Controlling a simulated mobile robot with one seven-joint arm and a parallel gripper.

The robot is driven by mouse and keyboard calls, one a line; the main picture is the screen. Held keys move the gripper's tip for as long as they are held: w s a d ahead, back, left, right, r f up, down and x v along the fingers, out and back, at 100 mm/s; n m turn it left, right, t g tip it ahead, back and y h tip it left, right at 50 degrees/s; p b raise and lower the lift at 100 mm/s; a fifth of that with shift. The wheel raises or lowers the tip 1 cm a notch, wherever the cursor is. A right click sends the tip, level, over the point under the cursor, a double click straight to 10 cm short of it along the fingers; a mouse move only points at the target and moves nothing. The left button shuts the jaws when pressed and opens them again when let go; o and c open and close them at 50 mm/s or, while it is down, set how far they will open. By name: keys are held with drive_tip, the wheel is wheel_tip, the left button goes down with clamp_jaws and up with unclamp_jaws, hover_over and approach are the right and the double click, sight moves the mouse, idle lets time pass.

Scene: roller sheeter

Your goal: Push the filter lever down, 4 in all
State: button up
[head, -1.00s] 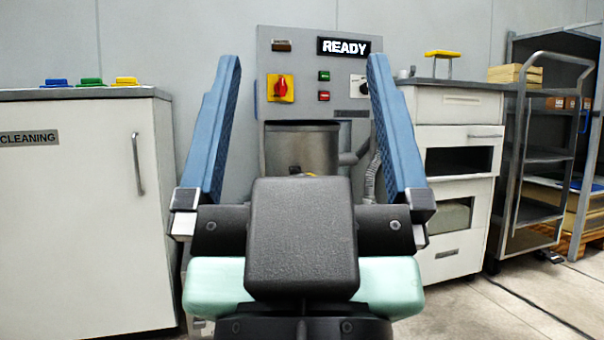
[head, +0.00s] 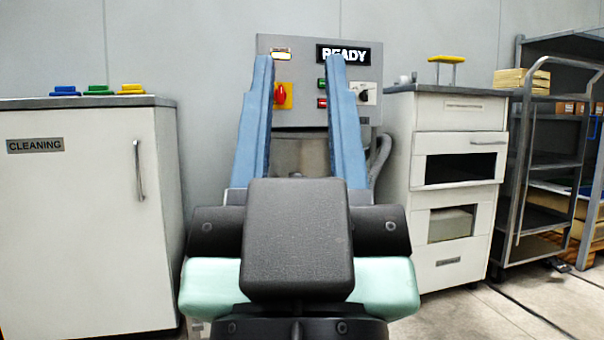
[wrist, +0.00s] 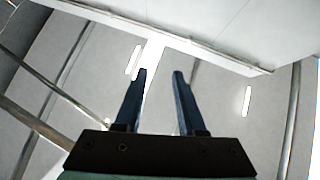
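No filter lever can be made out; my gripper and arm hide much of the lower part of the grey machine (head: 300,45). My gripper (head: 300,62) points up in front of the machine's panel in the head view. Its two blue fingers are apart with nothing between them. The wrist view also shows the gripper (wrist: 160,73) with an empty gap, facing the ceiling and wall.
A white cleaning cabinet (head: 80,220) with blue, green and yellow items on top stands at the left. A white drawer cabinet (head: 460,115) with a yellow-handled item on it stands right of the machine. A metal trolley (head: 525,190) stands farther right.

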wheel_tip(320, 180, up, 10)
drive_tip(key=p, duration=0.8)
drive_tip(key=shift+f, duration=0.15)
clamp_jaws()
wheel_tip(320, 180, up, 20)
drive_tip(key=p, duration=2)
drive_tip(key=shift+w, duration=0.1)
